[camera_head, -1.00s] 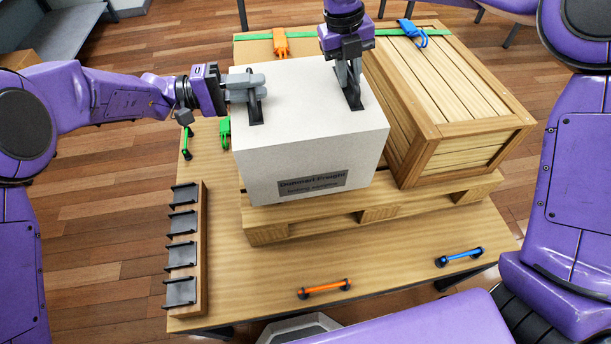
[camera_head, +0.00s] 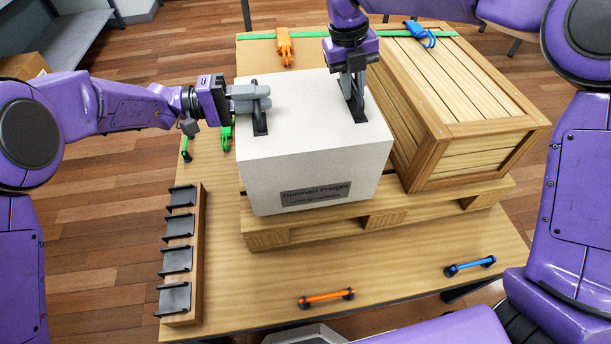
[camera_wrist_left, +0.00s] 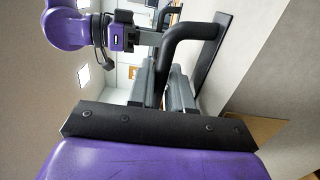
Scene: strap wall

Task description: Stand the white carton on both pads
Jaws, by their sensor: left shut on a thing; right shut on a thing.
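The white carton (camera_head: 318,150) is upright at the left part of the wooden pallet (camera_head: 340,226), beside the slatted crate. It has a dark label in front and two black handles on top. My left gripper (camera_head: 264,98) is shut on the left handle (camera_head: 259,122); this handle also shows in the left wrist view (camera_wrist_left: 207,72). My right gripper (camera_head: 353,84) is shut on the right handle (camera_head: 358,110). I cannot tell whether the carton's underside touches the pallet. I cannot make out the two pads; anything under the carton is hidden.
The slatted wooden crate (camera_head: 470,130) stands close to the carton's right. A green strap (camera_head: 385,36) with orange (camera_head: 284,46) and blue (camera_head: 420,34) buckles lies behind. A rack of black holders (camera_head: 199,255) is at the table's left. The table front has orange and blue bars.

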